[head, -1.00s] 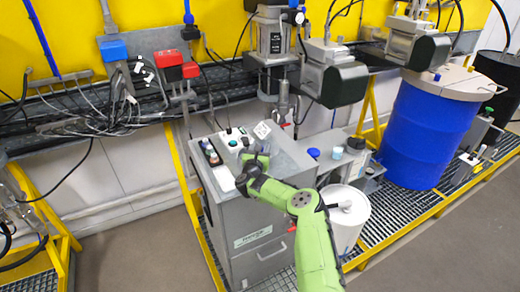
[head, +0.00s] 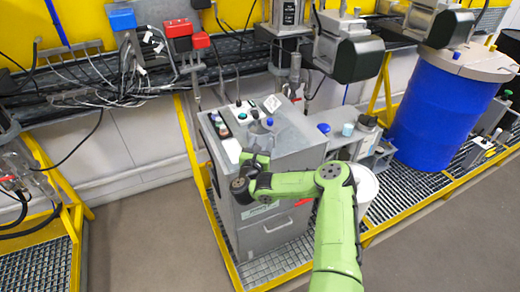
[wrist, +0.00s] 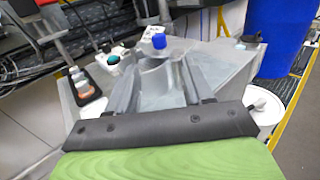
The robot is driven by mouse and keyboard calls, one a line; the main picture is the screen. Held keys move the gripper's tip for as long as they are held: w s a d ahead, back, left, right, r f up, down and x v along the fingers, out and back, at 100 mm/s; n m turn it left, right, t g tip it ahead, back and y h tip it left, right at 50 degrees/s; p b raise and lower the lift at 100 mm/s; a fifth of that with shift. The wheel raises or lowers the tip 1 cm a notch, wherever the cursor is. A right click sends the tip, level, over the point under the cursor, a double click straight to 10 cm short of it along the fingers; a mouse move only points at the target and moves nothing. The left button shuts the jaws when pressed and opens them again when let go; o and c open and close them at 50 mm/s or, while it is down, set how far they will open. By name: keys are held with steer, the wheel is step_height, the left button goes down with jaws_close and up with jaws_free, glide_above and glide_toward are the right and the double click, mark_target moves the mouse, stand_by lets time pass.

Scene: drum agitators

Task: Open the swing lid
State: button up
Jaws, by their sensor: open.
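No part is clearly recognisable as the swing lid. The blue drum (head: 438,115) at the right has a flat beige lid (head: 470,64), which looks closed. The white bucket (head: 368,190) is mostly behind my arm; its rim also shows at the right of the wrist view (wrist: 264,104). My gripper (head: 256,160) is at the front upper edge of the grey cabinet (head: 262,225). In the wrist view my gripper (wrist: 158,85) has its two fingers apart, with grey surface between them. I see nothing held. A blue cap (wrist: 158,41) is just beyond the fingertips.
The cabinet top carries a dark tray of small bottles (head: 218,124) and a control box with a green button (head: 242,116). A grey motor housing (head: 348,48) hangs above the right side. Yellow frames and cables border the space; the floor (head: 155,220) at front left is clear.

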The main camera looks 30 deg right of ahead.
steer(key=shift+v, duration=1.05)
